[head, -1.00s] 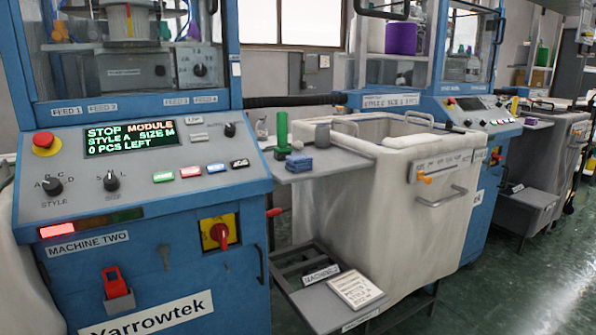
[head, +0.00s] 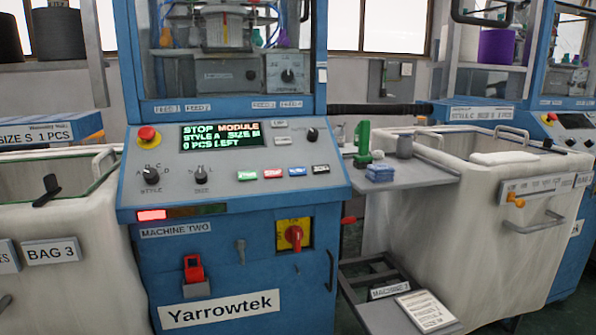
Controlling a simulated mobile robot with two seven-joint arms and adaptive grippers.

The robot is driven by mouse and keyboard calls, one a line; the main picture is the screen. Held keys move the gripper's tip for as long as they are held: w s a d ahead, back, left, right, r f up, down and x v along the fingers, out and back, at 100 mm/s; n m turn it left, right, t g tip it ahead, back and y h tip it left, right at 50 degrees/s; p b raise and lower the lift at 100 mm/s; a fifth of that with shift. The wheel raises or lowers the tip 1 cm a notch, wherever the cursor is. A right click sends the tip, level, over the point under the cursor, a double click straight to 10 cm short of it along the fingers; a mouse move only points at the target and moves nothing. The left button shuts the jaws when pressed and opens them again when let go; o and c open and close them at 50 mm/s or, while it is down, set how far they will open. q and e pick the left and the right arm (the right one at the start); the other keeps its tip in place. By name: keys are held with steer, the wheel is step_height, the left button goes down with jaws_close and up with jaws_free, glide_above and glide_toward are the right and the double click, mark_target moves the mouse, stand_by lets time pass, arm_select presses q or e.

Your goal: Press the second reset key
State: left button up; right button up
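The control panel (head: 225,190) of the blue machine labelled MACHINE TWO stands near the middle. The display (head: 222,136) reads STOP MODULE, STYLE A and 0 PCS LEFT. A red lamp (head: 151,215) glows at the panel's lower left. Neither of my grippers is in view.
A red emergency button (head: 148,136) and style and size knobs sit on the panel. A red-and-yellow switch (head: 294,235) is below. A side shelf (head: 420,176) with small items and fabric bins (head: 500,235) flank the machine. Green floor shows at the lower right.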

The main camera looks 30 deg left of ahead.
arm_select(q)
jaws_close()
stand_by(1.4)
